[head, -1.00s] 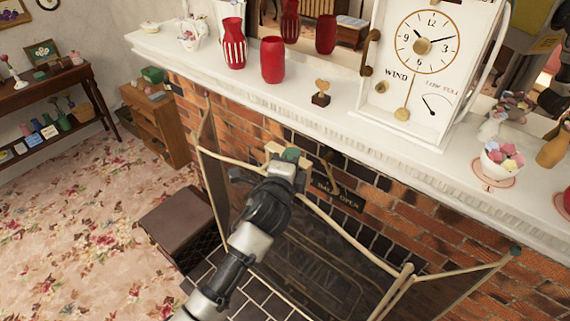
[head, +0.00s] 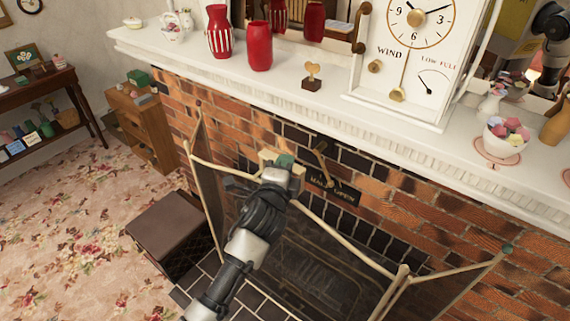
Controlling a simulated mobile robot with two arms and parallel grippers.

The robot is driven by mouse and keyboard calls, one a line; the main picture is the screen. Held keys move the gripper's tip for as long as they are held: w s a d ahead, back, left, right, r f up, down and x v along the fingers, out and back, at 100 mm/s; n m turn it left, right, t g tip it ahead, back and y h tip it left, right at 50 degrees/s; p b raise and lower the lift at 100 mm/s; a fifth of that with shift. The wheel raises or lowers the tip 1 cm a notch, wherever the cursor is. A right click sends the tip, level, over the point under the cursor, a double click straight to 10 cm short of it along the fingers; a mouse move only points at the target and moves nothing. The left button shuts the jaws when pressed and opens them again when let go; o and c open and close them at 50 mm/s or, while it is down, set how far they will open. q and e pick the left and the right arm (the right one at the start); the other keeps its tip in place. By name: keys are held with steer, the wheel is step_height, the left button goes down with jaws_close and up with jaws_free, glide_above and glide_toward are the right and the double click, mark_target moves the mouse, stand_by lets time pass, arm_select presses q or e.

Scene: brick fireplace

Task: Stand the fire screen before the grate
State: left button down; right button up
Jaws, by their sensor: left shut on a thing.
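The fire screen (head: 328,227) has dark see-through mesh panels in a cream frame. It stands upright in front of the brick fireplace opening, with its side panels angled. My left gripper (head: 283,167) is shut on the middle panel's top rail. The fingertips are partly hidden by the wrist and a green-topped block-like part at the grip. The grate (head: 320,275) shows only dimly through the mesh, behind the screen. The gap between screen and grate is hard to judge.
A brown box-like stool (head: 170,228) stands close to the screen's left panel. The white mantel (head: 330,102) overhangs above, with red vases (head: 260,46), a large clock (head: 410,60) and a candy bowl (head: 508,136). Flowered carpet (head: 60,220) lies open at left.

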arm_select(q)
steer(key=b, duration=1.6)
glide_above(282, 248)
steer(key=w, duration=0.4)
steer(key=shift+f, duration=8.25)
steer(key=f+b, duration=0.2)
steer(key=f, duration=0.1)
steer(key=f+b, duration=0.3)
steer(key=f, duration=0.1)
steer(key=d+f+b, duration=0.1)
steer(key=f+b, duration=0.2)
steer(key=shift+s+f, duration=0.2)
steer(key=shift+f, duration=0.15)
steer(key=shift+f+b, duration=1.35)
steer(key=shift+f, duration=0.2)
steer(key=shift+s, duration=0.1)
steer(key=c, duration=1.1)
jaws_free()
steer(key=shift+s, duration=0.1)
steer(key=shift+a+f, duration=0.1)
steer(key=shift+f, duration=0.4)
steer(key=o, duration=0.3)
steer(key=shift+r, duration=0.15)
